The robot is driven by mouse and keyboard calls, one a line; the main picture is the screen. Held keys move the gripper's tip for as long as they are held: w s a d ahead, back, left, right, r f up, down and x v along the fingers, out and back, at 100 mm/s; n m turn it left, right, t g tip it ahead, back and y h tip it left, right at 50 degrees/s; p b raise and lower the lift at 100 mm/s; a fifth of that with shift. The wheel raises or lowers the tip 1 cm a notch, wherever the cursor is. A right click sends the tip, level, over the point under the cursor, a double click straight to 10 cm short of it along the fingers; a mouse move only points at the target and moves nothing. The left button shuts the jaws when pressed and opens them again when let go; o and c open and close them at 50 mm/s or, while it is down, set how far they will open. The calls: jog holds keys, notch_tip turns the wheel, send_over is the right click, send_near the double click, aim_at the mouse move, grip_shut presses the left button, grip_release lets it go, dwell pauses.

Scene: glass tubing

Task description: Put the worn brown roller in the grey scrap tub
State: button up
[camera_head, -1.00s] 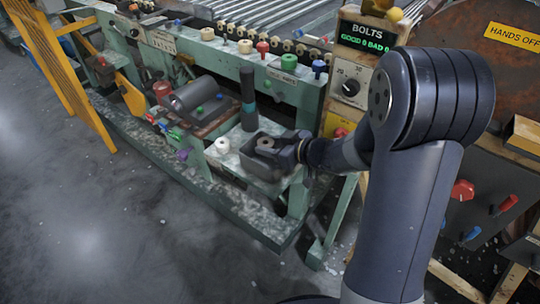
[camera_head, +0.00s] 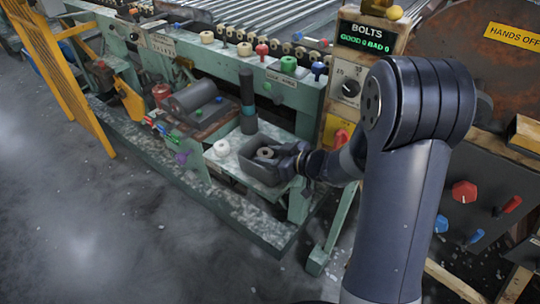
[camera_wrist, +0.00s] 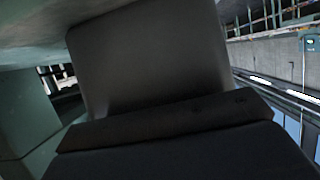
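The worn brown roller (camera_head: 265,153) shows in the head view, within the outline of the grey scrap tub (camera_head: 250,171), towards its right side. My gripper (camera_head: 275,157) reaches in over the tub's right side, with its tip against or very near the roller. The fingers are too small and too covered to tell whether they grip it, or whether the roller rests on the tub floor. In the wrist view a large smooth grey-brown surface (camera_wrist: 150,60) fills the middle, too close to identify. No fingertips show clearly there.
A pale roller (camera_head: 221,147) stands on the shelf left of the tub. A dark upright post (camera_head: 248,105) rises behind the tub. A dark cylinder on a tray (camera_head: 192,97) lies further left. The green machine frame (camera_head: 300,95) runs behind. Floor in front is clear.

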jog(key=o, duration=0.3)
jog(key=shift+s+f, duration=0.25)
jog(key=shift+f, duration=0.4)
jog(key=shift+o, duration=0.5)
jog(key=shift+r, duration=0.3)
jog(key=r+p+v, duration=0.1)
jog(key=p+v, duration=0.2)
jog(key=v, duration=0.9)
jog(key=shift+w, duration=0.25)
jog(key=shift+r, duration=0.1)
